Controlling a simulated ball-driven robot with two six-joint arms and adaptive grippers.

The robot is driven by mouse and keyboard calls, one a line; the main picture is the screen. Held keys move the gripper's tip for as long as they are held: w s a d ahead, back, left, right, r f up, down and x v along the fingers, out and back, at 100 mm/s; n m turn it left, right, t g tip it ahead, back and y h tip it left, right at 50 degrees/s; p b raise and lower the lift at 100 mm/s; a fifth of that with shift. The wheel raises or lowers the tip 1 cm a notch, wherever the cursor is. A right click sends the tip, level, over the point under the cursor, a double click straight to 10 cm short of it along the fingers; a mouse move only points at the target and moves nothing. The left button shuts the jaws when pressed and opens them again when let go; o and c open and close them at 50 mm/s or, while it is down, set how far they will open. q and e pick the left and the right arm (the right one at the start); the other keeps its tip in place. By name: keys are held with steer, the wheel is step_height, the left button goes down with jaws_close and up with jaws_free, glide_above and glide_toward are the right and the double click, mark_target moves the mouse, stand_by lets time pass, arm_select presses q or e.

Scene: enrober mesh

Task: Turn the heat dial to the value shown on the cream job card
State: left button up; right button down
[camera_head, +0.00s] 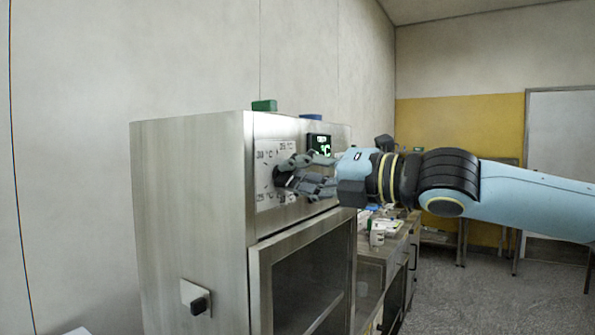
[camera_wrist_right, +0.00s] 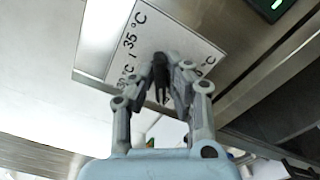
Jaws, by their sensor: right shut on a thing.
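The heat dial (camera_wrist_right: 161,72) is a dark knob on a white scale plate (camera_head: 266,150) on the front of a steel machine (camera_head: 190,200). The plate bears temperature marks in °C, with 35 °C readable in the right wrist view. My right gripper (camera_head: 285,177) reaches in from the right and is shut on the dial. Its fingers hide much of the knob and scale, so I cannot tell the dial's setting. A green-lit display (camera_head: 319,145) sits right of the plate, partly hidden by the gripper. I see no cream job card that I can make out. My left gripper is not in view.
A green object (camera_head: 264,105) and a blue object (camera_head: 311,117) sit on top of the machine. A door with a dark window (camera_head: 310,275) lies below the dial. A counter with small items (camera_head: 377,236) stands behind to the right.

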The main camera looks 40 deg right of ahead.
steer(key=m+p, duration=0.1)
steer(key=m, duration=0.5)
steer(key=shift+m, duration=0.3)
steer(key=m+p, duration=0.1)
steer(key=m, duration=0.1)
steer(key=m+p, duration=0.1)
steer(key=m, duration=0.2)
steer(key=shift+f+m, duration=0.2)
steer(key=shift+m, duration=0.1)
steer(key=c, duration=1.4)
jaws_free()
steer(key=shift+w+f, duration=0.1)
steer(key=shift+o, duration=0.2)
